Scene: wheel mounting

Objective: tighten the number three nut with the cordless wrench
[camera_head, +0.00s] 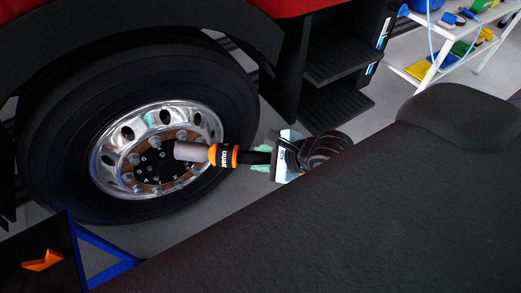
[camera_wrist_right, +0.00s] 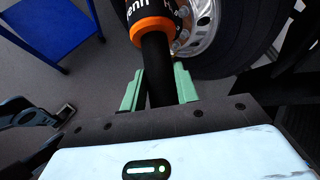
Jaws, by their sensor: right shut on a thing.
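The cordless wrench (camera_head: 226,155) is orange and black with a grey socket at its tip. My right gripper (camera_head: 262,158) is shut on its black handle, and its green fingers also show on both sides of the handle in the right wrist view (camera_wrist_right: 160,88). The wrench lies nearly level, its socket pointing left over the right part of the wheel hub. The silver wheel (camera_head: 112,165) has several nuts around a dark hub (camera_head: 152,168). I cannot tell which is number three, or whether the socket touches a nut. My left gripper is not in view.
A black tire (camera_head: 48,150) surrounds the wheel under the red truck body (camera_head: 300,6). Black steps (camera_head: 340,100) stand right of it. A blue-framed stand (camera_head: 105,262) with an orange item (camera_head: 42,261) is at lower left. A white shelf (camera_head: 480,50) stands at upper right.

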